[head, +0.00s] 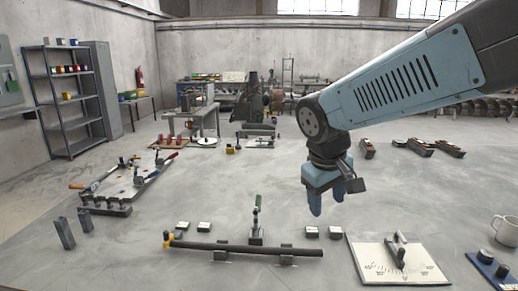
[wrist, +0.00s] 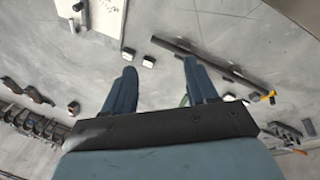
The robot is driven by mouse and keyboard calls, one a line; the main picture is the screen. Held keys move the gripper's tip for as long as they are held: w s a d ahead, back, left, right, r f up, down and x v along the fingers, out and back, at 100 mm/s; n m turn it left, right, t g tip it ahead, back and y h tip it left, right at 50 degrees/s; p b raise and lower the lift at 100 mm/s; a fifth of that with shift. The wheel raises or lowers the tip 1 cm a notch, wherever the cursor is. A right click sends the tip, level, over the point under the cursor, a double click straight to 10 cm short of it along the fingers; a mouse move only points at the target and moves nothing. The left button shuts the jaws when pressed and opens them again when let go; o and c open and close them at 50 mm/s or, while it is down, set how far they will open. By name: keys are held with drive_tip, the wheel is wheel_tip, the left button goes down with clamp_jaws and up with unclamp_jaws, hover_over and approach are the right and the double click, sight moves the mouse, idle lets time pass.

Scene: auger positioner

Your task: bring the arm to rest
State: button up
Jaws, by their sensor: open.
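A long dark bar (head: 230,248) with a yellow end lies across low supports at the front of the table, below and left of my gripper. The bar also shows in the wrist view (wrist: 205,63). A small upright clamp with a green handle (head: 256,215) stands behind the bar.
Small pale-topped blocks (head: 204,227) flank the clamp. A plate with several handled clamps (head: 130,185) lies at left, near two upright grey blocks (head: 67,233). The table's middle is largely clear.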

drive_tip(key=s+d+r+m+t+y, duration=0.1)
drive_tip(key=s+d+r+m+t, duration=0.1)
drive_tip(key=s+d+r+m, duration=0.2)
drive_tip(key=shift+s+d+r+m+t+y, duration=0.2)
drive_tip(key=shift+s+d+m+t+y, duration=0.35)
drive_tip(key=shift+s+d, duration=1.65)
drive_tip(key=shift+w+d, duration=0.3)
